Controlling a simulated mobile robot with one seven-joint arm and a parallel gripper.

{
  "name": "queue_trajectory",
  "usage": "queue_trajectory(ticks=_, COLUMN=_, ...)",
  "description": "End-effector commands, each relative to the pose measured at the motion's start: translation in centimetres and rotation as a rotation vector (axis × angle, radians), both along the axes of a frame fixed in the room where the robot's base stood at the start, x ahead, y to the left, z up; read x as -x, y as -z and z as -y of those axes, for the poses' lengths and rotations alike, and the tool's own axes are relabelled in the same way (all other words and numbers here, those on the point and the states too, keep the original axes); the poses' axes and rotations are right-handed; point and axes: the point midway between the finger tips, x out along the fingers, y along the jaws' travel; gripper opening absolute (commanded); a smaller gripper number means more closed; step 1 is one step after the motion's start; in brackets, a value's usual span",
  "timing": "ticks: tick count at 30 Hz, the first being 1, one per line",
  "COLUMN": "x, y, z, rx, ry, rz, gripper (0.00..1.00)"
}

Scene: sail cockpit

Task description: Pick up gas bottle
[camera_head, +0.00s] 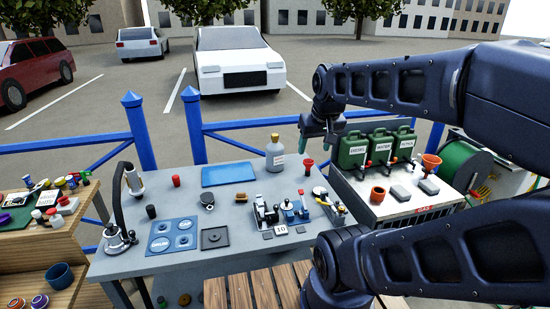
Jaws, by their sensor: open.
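A grey bottle (275,157) with a tan cap and a pale label stands upright at the back of the grey table; its label is too small to read, so I cannot tell if it is the gas bottle.
Three green canisters, a red-brown pot (378,194) and grey blocks stand on the locker. The grey table (128,262) holds a blue tray (229,174), winch-like fittings (266,213) and a curved lamp-like stalk (119,187). A blue fence (140,131) runs behind. A slatted wooden seat (241,292) is in front.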

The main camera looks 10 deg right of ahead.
Motion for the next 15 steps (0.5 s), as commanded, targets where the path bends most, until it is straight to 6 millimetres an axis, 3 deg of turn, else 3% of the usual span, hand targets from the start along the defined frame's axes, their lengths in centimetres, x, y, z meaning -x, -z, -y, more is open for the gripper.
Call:
queue_trajectory(ticks=5, x=-2.6, y=-1.3, z=0.1, rx=0.040, ry=-0.080, rz=-0.027, gripper=0.59)
queue_trajectory(ticks=15, x=-11.2, y=-3.9, z=0.2, rx=0.161, ry=-0.351, rz=-0.110, gripper=0.59)
